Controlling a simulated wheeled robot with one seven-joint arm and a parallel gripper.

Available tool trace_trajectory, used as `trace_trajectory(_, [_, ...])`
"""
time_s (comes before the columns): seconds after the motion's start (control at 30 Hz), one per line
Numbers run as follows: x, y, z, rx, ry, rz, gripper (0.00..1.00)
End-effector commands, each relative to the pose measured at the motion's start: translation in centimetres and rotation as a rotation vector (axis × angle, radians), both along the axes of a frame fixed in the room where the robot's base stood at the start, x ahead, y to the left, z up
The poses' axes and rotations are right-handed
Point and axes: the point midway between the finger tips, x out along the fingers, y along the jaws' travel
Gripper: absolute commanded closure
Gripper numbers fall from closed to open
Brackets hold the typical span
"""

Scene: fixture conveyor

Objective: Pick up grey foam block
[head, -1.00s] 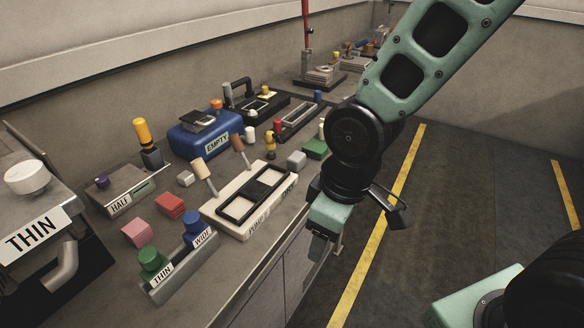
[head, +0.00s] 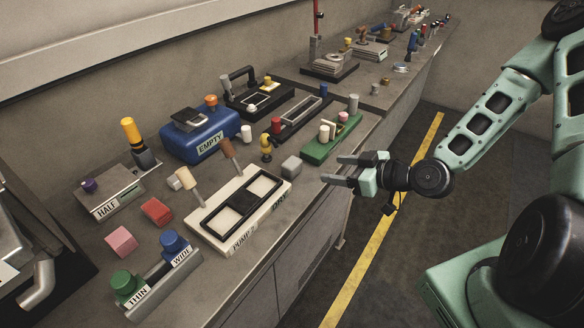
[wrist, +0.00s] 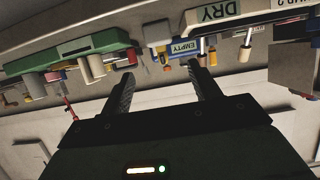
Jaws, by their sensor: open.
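The grey foam block (head: 291,167) is a small cube on the bench, between the white pump fixture (head: 225,232) and the green fixture (head: 318,152). In the wrist view the grey block (wrist: 156,33) shows near the top, beyond the gap between the fingers. My gripper (head: 335,169) is open and empty, its fingers pointing left toward the block from the right, apart from it. Both fingers also show in the wrist view (wrist: 160,76).
Pegs on the green fixture stand close behind my upper finger. Wooden-coloured handles (head: 228,149) rise from the pump fixture. A blue EMPTY box (head: 190,145), pink block (head: 121,241) and red block (head: 157,211) lie farther left.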

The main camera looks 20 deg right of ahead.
Motion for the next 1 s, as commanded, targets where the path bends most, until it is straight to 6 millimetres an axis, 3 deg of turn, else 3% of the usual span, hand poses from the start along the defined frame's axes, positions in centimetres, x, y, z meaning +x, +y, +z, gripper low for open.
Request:
trace_trajectory(0.1, [0.7, 0.5, -1.1, -0.003, -0.002, 0.003, 0.38])
trace_trajectory(0.5, [3.4, 2.6, -2.5, -0.003, 0.001, 0.004, 0.38])
trace_trajectory(0.8, [7.7, 5.8, -4.0, 0.001, 0.005, 0.004, 0.38])
trace_trajectory(1.0, [8.8, 6.5, -4.6, -0.001, 0.005, 0.003, 0.38])
